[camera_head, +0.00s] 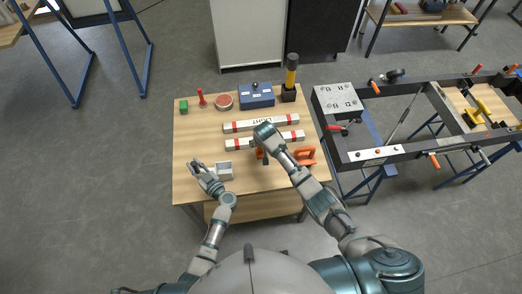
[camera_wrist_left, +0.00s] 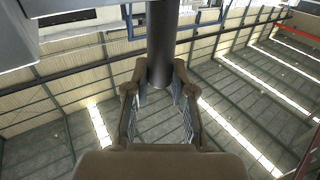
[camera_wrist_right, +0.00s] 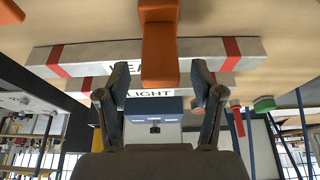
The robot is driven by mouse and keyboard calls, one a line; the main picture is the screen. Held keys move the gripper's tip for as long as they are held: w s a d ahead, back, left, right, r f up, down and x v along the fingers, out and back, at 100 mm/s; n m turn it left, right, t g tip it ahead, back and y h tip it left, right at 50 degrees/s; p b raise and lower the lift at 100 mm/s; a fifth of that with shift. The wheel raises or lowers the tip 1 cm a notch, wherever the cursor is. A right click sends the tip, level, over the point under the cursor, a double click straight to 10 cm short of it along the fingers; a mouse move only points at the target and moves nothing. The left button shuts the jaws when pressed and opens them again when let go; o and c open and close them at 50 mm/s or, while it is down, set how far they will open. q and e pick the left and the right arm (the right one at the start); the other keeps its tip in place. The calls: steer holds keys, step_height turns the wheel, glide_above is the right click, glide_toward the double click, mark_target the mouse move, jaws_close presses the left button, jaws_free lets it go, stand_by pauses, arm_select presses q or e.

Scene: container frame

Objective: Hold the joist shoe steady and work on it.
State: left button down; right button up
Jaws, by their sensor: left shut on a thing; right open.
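The pale grey object that looks like the joist shoe (camera_head: 224,172) sits near the front middle of the table. My left gripper (camera_head: 196,164) is just left of it. In the left wrist view its fingers (camera_wrist_left: 160,95) are closed around a dark round bar (camera_wrist_left: 162,45); I cannot tell if the bar belongs to the shoe. A grey surface fills that view's upper left corner. My right gripper (camera_wrist_right: 158,95) is open, with an orange piece (camera_wrist_right: 160,55) in view between its fingers; I cannot tell if they touch. In the head view my right wrist mostly hides this spot.
Two white beams with red bands (camera_head: 262,124) lie behind, marked in the right wrist view. Another orange tool (camera_head: 304,156) lies to the right. A dark frame (camera_head: 350,140) stands right.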

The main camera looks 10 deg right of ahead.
steer(key=shift+f, duration=0.1)
jaws_close()
steer(key=shift+n, duration=0.3)
steer(key=r, duration=0.9)
steer(key=shift+a+r, duration=0.15)
steer(key=shift+a, duration=0.1)
steer(key=s+a+n+g+y, duration=0.1)
steer(key=s+a+n+y, duration=0.2)
steer(key=a+n, duration=0.55)
steer(key=n+g+y, duration=0.2)
steer(key=n+g, duration=0.1)
steer(key=n, duration=0.5)
glide_above(222, 164)
steer(key=s, duration=0.2)
steer(key=shift+n, duration=0.25)
steer(key=f, duration=0.8)
steer(key=shift+s+d+f, duration=0.2)
steer(key=shift+f, duration=0.15)
